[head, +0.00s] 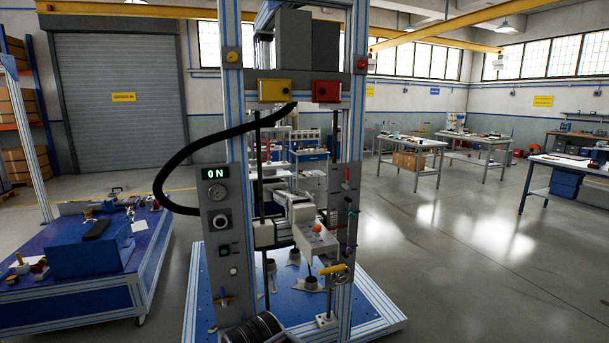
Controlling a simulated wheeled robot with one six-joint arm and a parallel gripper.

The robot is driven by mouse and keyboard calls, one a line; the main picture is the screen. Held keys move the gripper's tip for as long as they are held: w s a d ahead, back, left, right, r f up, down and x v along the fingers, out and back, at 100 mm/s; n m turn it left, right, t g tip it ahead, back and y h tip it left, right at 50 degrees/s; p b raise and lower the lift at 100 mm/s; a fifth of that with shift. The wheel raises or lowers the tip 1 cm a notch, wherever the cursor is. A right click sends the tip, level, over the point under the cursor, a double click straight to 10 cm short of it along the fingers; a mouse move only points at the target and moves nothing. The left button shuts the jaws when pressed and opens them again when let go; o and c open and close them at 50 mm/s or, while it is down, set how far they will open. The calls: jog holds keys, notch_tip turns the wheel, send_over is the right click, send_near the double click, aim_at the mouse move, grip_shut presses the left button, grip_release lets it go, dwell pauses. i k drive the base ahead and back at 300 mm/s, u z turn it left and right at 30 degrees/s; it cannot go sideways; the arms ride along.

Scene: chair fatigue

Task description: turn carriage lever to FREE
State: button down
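The test machine stands in the middle of the head view, a tall aluminium frame on a blue base plate (380,318). A pale carriage-like block (294,207) sits between its uprights on dark vertical rods. A grey box with an orange button (318,236) is in front of it. A lever with a yellow grip (333,269) lies roughly level below that box. I cannot tell which handle is the carriage lever, and no FREE mark is readable. I cannot make out my gripper.
The left panel (217,260) has a display reading "ON", a gauge and knobs. A black hose (160,180) bulges out left. Dark round discs (257,328) are at the bottom front. A blue-topped cart (70,308) stands left. The floor right of the machine is clear.

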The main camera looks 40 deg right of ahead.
aim_at(347, 177)
jog(key=u, duration=0.25)
jog(key=i, duration=0.85)
jog(key=z, duration=0.75)
jog(key=i, duration=0.6)
jog(key=z, duration=0.6)
